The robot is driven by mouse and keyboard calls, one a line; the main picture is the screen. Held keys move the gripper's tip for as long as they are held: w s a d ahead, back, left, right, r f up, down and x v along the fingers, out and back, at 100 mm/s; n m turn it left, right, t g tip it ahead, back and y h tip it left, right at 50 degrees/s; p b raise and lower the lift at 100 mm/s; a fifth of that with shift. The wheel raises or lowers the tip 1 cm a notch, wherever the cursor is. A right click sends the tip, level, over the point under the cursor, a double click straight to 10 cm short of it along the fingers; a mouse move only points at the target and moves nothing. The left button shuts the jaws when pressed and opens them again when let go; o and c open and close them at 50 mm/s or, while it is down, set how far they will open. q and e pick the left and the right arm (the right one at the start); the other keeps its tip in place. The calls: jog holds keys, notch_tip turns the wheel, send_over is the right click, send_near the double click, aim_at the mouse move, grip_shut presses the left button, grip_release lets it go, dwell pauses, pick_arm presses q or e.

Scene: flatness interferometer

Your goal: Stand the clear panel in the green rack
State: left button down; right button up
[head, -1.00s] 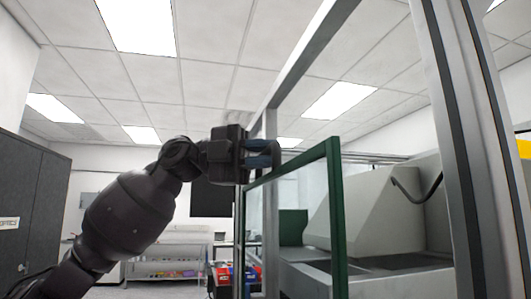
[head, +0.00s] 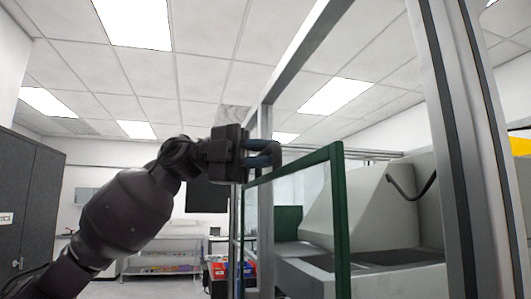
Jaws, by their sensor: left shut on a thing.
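The clear panel (head: 314,200) stands upright in front of me, see-through, with a dark green edge along its top and right side. Its lower part runs out of the head view. My left gripper (head: 264,154) comes in from the left and is shut at the panel's upper left, by its top edge. The exact contact is hard to see. A small green piece (head: 288,221) shows behind the panel; I cannot tell whether it belongs to the green rack. No rack shows clearly. My right gripper is out of view.
A thick grey metal post (head: 456,150) rises close on the right, and a thinner post (head: 265,215) stands behind the panel. A large pale machine (head: 395,210) fills the right side. A dark cabinet (head: 30,190) stands far left, a bench (head: 160,255) further back.

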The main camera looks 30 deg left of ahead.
pick_arm(q)
jog(key=shift+w+d, duration=0.25)
jog(key=shift+w, duration=0.1)
jog(key=shift+d+p, duration=0.1)
jog(key=shift+p, duration=0.25)
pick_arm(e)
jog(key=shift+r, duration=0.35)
pick_arm(q)
jog(key=shift+w+d+f, duration=0.15)
jog(key=shift+w, duration=0.1)
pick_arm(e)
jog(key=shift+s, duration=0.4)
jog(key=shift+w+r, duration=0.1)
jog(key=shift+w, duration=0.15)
pick_arm(q)
jog(key=shift+w+d+f, duration=0.2)
jog(key=shift+w+f, duration=0.1)
jog(key=shift+f, duration=0.15)
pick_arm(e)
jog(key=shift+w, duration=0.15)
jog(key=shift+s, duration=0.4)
pick_arm(q)
jog(key=shift+f, duration=0.15)
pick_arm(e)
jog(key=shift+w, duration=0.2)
